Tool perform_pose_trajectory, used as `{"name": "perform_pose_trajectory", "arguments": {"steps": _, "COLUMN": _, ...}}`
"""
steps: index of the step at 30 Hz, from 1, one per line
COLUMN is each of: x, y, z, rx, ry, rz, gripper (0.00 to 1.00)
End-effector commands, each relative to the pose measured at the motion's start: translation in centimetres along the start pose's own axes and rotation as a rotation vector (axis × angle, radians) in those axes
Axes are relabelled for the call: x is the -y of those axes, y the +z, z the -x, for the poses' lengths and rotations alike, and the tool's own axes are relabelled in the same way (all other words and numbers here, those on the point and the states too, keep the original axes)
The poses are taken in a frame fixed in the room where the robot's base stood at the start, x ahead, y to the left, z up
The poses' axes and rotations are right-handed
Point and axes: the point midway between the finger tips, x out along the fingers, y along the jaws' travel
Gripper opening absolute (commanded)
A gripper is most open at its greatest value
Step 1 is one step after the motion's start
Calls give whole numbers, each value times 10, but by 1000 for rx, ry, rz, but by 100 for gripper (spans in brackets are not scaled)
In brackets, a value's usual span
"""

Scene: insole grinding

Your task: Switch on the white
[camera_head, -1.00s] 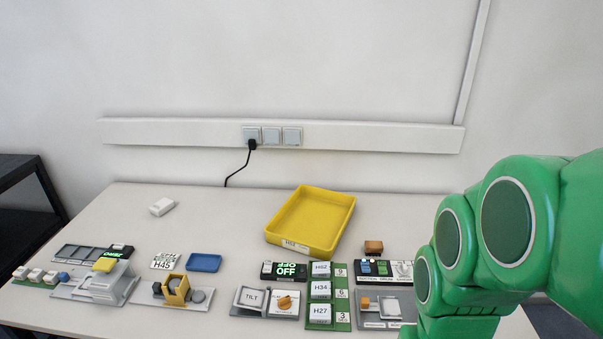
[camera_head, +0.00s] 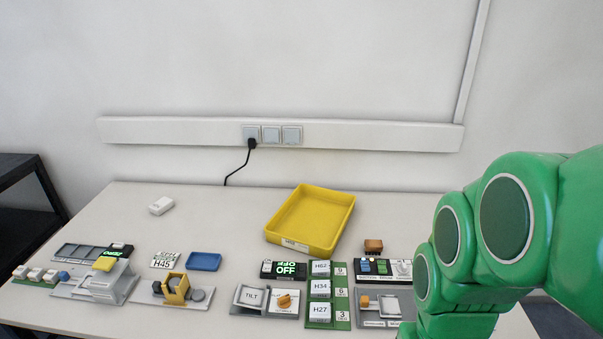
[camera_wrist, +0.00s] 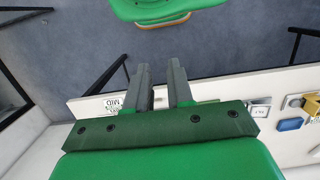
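The task line names only "the white", and I cannot tell which thing it means. A small white box (camera_head: 161,205) lies alone at the back left of the table. A tilt unit (camera_head: 251,297) with a white plate marked TILT sits at the front middle. A black display reading OFF (camera_head: 284,269) stands behind it. White blocks marked H62 (camera_head: 320,268), H34 (camera_head: 319,288) and H27 (camera_head: 319,309) sit on a green board. My gripper (camera_wrist: 160,70) is open and empty over the floor beside the table edge, touching nothing. It is outside the head view.
A yellow tray (camera_head: 309,222) stands at the back middle, a blue tray (camera_head: 204,262) at the front left. A grey unit (camera_head: 112,284) and a yellow clamp fixture (camera_head: 175,289) are on the left. My arm covers the right. The table's back left is mostly free.

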Motion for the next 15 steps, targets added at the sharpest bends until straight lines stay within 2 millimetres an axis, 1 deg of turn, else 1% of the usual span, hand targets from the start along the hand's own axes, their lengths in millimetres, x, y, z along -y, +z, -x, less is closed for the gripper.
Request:
{"name": "perform_pose_trajectory", "arguments": {"steps": 1, "x": 1, "y": -3, "z": 1, "rx": -4, "ry": -2, "rz": -2, "gripper": 14}}
{"name": "perform_pose_trajectory", "arguments": {"steps": 3, "x": 4, "y": -11, "z": 4, "rx": -15, "ry": -6, "rz": -9, "gripper": 3}}
{"name": "perform_pose_trajectory", "arguments": {"steps": 4, "x": 6, "y": -16, "z": 6, "rx": -21, "ry": -9, "rz": -13, "gripper": 0}}
{"name": "perform_pose_trajectory", "arguments": {"steps": 8, "x": 16, "y": -46, "z": 19, "rx": -69, "ry": -26, "rz": -42, "gripper": 0}}
{"name": "perform_pose_trajectory", "arguments": {"steps": 15, "x": 43, "y": -112, "z": 46, "rx": -169, "ry": -74, "rz": -107, "gripper": 0}}
